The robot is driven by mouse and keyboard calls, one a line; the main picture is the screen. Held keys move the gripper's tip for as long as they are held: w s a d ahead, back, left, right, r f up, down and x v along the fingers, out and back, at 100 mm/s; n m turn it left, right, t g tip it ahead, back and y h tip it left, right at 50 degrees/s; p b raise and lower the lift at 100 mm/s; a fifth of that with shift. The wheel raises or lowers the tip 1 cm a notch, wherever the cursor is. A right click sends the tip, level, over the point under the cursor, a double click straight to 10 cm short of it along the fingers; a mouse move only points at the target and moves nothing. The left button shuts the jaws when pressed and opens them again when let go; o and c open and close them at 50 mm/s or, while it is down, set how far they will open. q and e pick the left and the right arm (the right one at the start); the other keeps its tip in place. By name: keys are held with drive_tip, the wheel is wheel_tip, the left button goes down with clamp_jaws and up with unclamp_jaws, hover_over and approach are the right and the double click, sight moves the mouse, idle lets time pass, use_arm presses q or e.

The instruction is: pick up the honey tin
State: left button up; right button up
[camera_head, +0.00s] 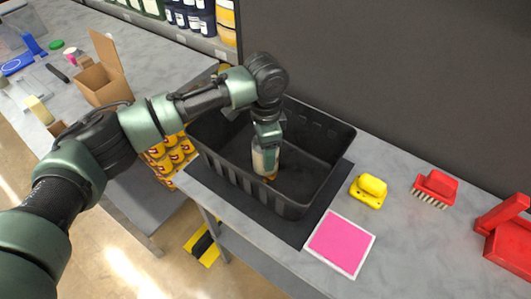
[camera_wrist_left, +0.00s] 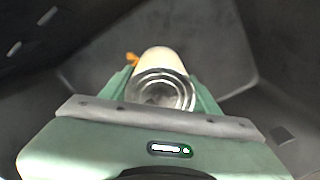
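The honey tin (camera_head: 259,158) is a pale, cream-coloured cylinder with a brownish lower part, standing upright inside the black crate (camera_head: 318,172). My left gripper (camera_head: 268,158) reaches down into the crate from above, with one finger covering part of the tin in the head view. In the left wrist view the tin (camera_wrist_left: 158,62) lies between the two green fingers (camera_wrist_left: 160,85), its ringed metal end towards the camera. The fingers sit against both its sides with no clear gap, so the gripper looks shut on it. My right gripper is not in view.
The crate stands on a dark mat on the grey worktop. To its right lie a pink pad (camera_head: 340,242), a yellow object (camera_head: 369,190), a red brush (camera_head: 436,188) and a red object (camera_head: 508,240). An open cardboard box (camera_head: 102,82) is on the left table.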

use_arm(q)
drive_tip(key=c, duration=1)
clamp_jaws()
drive_tip(key=shift+w+r, duration=0.1)
drive_tip(key=shift+r, duration=0.05)
